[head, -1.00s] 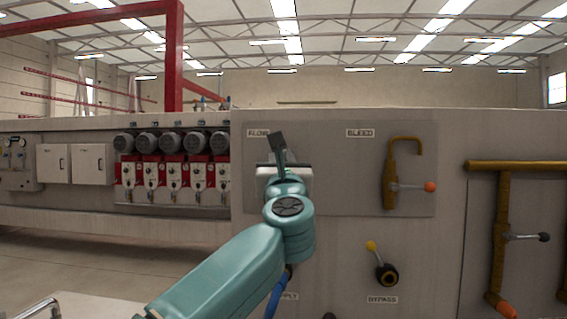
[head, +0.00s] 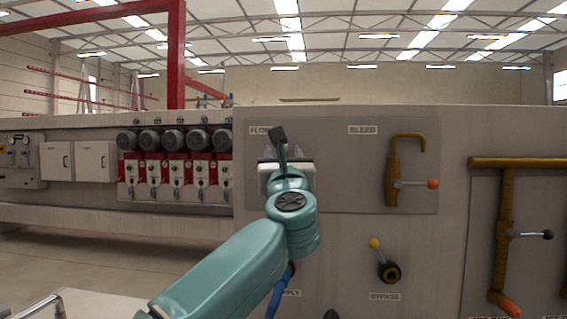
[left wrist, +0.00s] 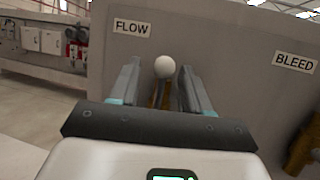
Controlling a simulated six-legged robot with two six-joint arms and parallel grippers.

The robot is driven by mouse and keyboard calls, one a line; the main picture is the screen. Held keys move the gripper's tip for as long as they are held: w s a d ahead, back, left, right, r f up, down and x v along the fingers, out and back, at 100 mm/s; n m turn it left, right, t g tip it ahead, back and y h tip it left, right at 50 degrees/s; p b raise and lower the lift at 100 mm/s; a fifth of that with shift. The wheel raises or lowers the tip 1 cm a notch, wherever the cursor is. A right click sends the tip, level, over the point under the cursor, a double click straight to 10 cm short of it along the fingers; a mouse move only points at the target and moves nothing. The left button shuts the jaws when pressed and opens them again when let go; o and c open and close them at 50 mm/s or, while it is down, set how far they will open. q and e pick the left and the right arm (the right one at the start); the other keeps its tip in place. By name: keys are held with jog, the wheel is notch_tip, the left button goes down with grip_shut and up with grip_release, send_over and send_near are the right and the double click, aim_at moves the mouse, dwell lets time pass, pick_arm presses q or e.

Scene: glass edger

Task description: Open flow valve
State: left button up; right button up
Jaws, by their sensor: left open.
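The flow valve shows in the left wrist view as a white ball knob (left wrist: 165,67) on a lever, with a brass-coloured body (left wrist: 172,97) behind it. It sits on the grey panel below the FLOW label (left wrist: 132,27). My left gripper (left wrist: 162,80) is open, its two fingers on either side of the knob, with gaps showing. In the head view my left gripper (head: 286,172) is in front of the panel under the FLOW label (head: 260,130), and my arm hides the valve there. My right gripper is not in view.
To the right are the BLEED valve (head: 393,172) with an orange-tipped lever, the BYPASS valve (head: 387,271) with a yellow-tipped lever, and brass pipework (head: 505,215). Several motors (head: 172,140) with red units line the machine at left. A blue hose (head: 277,298) hangs below my arm.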

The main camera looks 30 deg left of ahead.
pick_arm(q)
jog(key=b+v, duration=0.6)
jog(key=v, duration=1)
jog(key=shift+f, duration=0.2)
